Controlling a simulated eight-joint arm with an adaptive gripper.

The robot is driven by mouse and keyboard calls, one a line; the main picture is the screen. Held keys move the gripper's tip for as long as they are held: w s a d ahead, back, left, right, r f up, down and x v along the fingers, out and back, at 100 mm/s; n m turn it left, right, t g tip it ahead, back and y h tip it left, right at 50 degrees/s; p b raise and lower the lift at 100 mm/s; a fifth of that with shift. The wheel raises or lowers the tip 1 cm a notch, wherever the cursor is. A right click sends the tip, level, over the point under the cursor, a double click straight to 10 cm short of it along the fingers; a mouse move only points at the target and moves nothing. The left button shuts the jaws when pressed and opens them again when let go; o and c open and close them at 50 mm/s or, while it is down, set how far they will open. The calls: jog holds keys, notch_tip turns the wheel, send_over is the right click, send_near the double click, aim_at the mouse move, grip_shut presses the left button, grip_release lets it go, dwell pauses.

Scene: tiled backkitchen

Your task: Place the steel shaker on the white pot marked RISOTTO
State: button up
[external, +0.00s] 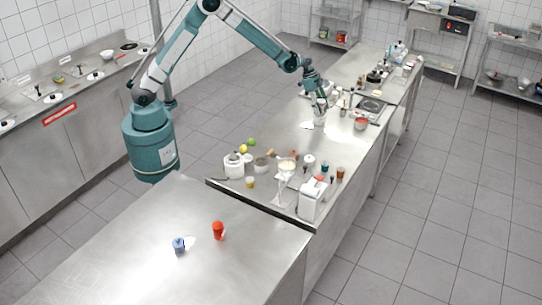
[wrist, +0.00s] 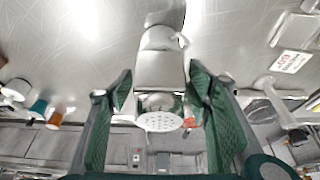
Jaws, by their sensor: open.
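A steel shaker (wrist: 160,70) with a perforated top (wrist: 160,121) stands on the metal counter in the wrist view. My gripper (wrist: 160,97) is open, with one green-padded finger on each side of the shaker; a gap seems to show on both sides. In the external view my gripper (external: 319,102) points down at the middle counter, and the shaker (external: 319,120) shows just below it. I cannot read RISOTTO on any pot. A white pot-like vessel (external: 234,166) stands at the near left of that counter, its marking not legible.
A white card with red print (wrist: 292,61) lies right of the shaker in the wrist view. A white machine (external: 311,200) and several small jars crowd the counter's near end. A red bowl (external: 361,124) stands right of the gripper. The near counter (external: 120,265) is mostly clear.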

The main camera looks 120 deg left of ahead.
jog(key=shift+r, duration=0.1)
jog(key=v, duration=1.2)
jog(key=shift+r, duration=0.1)
dwell(1.0)
jog(key=s+d+r, duration=0.1)
jog(key=d+r, duration=0.4)
jog(key=d, duration=0.7)
jog(key=s+d+r, duration=0.1)
jog(key=d+r, duration=0.5)
jog(key=d, duration=0.6)
jog(key=s+d+r, duration=0.1)
jog(key=d+r, duration=0.4)
jog(key=d, duration=0.7)
jog(key=s+d+r+t, duration=0.1)
jog(key=s+d, duration=0.4)
jog(key=d, duration=0.4)
jog(key=s+d+r+t, duration=0.1)
jog(key=s+d, duration=0.4)
jog(key=d, duration=0.3)
jog(key=s+d+f, duration=0.4)
jog(key=s+d, duration=0.8)
jog(key=s, duration=0.1)
jog(key=shift+s+t, duration=0.4)
